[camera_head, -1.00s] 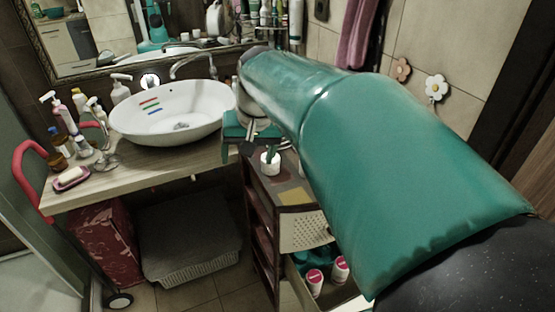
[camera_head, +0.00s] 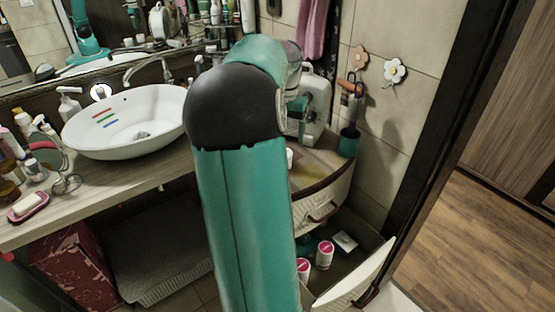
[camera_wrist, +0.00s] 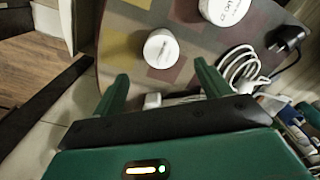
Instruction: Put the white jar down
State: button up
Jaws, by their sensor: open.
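The white jar (camera_wrist: 161,48) stands on the patterned cabinet top (camera_wrist: 125,48) in the wrist view, just beyond my fingertips. My gripper (camera_wrist: 163,82) is open, with one finger at each side and nothing between them. The jar and the fingers look apart. In the head view my arm covers most of the scene around the gripper, and only a small white edge, possibly the jar (camera_head: 289,158), shows beside it on the cabinet top (camera_head: 325,172).
A larger white container (camera_wrist: 225,8), a coiled white cable (camera_wrist: 240,68) and a black plug (camera_wrist: 286,38) lie near the jar. A white jug (camera_head: 316,100) and a teal cup (camera_head: 348,142) stand at the back. An open drawer (camera_head: 350,285) holds white-and-pink jars (camera_head: 324,254). The basin (camera_head: 125,120) is left.

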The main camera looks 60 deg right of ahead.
jog(key=f, duration=0.3)
jog(key=shift+s+d+f, duration=0.15)
jog(key=shift+s, duration=0.1)
jog(key=shift+w+a+f, duration=0.1)
jog(key=shift+f, duration=0.95)
jog(key=shift+w+a+f, duration=0.1)
jog(key=shift+w+f, duration=0.05)
jog(key=shift+f, duration=0.85)
jog(key=shift+w+a+f, duration=0.1)
jog(key=shift+f, duration=0.95)
jog(key=c, duration=1.2)
